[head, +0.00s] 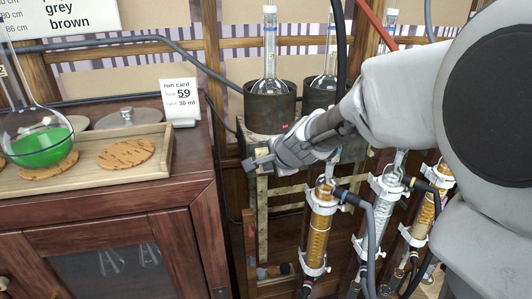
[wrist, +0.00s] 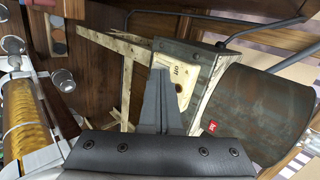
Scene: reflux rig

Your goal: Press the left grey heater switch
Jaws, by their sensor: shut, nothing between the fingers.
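The left heater (head: 269,106) is a dark, stained cylinder with a flask in its top; it also shows in the wrist view (wrist: 262,108). My gripper (head: 252,164) is shut and empty, at the box's left front corner in the head view.
A wooden cabinet (head: 100,210) stands at left, with a tray (head: 165,140), a round flask of green liquid (head: 40,148) and a run card (head: 180,99). A second heater (head: 318,96) is partly behind my arm. Clamped amber columns (head: 318,235) hang below my arm.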

